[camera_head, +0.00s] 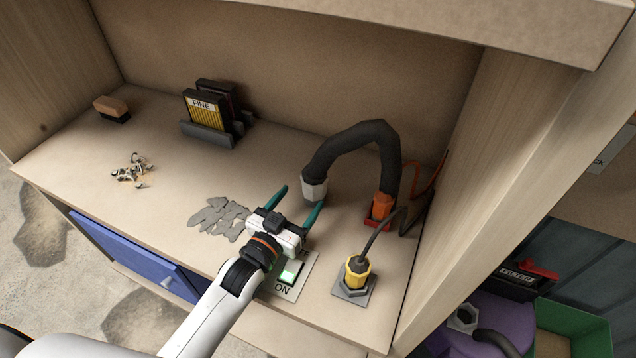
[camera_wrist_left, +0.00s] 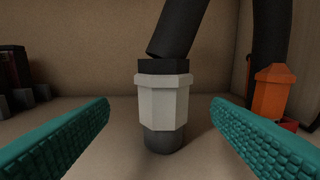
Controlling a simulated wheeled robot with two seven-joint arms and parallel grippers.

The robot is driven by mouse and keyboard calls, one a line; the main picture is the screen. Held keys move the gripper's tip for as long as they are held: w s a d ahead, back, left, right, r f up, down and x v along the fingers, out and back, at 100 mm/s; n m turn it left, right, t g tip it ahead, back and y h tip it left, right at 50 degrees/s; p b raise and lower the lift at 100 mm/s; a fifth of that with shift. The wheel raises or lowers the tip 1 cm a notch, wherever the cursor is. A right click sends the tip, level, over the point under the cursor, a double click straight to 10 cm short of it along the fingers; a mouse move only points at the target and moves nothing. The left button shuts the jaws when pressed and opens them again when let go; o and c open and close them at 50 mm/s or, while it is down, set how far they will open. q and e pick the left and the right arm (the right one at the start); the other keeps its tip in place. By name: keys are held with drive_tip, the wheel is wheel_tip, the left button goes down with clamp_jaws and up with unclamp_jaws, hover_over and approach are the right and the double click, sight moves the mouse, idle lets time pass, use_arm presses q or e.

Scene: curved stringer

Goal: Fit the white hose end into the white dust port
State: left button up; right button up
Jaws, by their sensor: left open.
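The white hose end (camera_head: 314,187) is a pale faceted collar on a thick dark hose (camera_head: 352,138) that arches up from the right side of the worktop. In the left wrist view the hose end (camera_wrist_left: 163,103) stands nearly upright, with a dark rounded part below it. My left gripper (camera_head: 300,198) is open, its teal fingers pointing toward the hose end. In the wrist view the fingers are on either side of it, with gaps on both sides. I cannot clearly identify the white dust port; a pale hexagonal ring (camera_head: 464,318) sits on a purple body at lower right.
An orange fitting (camera_head: 382,206) holds the hose's other end. A yellow plug (camera_head: 357,272) with a dark cable and a lit green switch (camera_head: 291,271) are near the front edge. Sanding packs (camera_head: 207,110), a brush (camera_head: 111,108) and loose screws (camera_head: 132,172) lie farther left.

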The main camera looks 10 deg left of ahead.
sight(318, 179)
use_arm(q)
drive_tip(key=shift+x, duration=1.2)
drive_tip(key=shift+p+x, duration=0.7)
drive_tip(key=shift+x, duration=2.45)
drive_tip(key=shift+s+d, duration=0.1)
drive_tip(key=shift+d, duration=0.05)
drive_tip(key=c, duration=1.1)
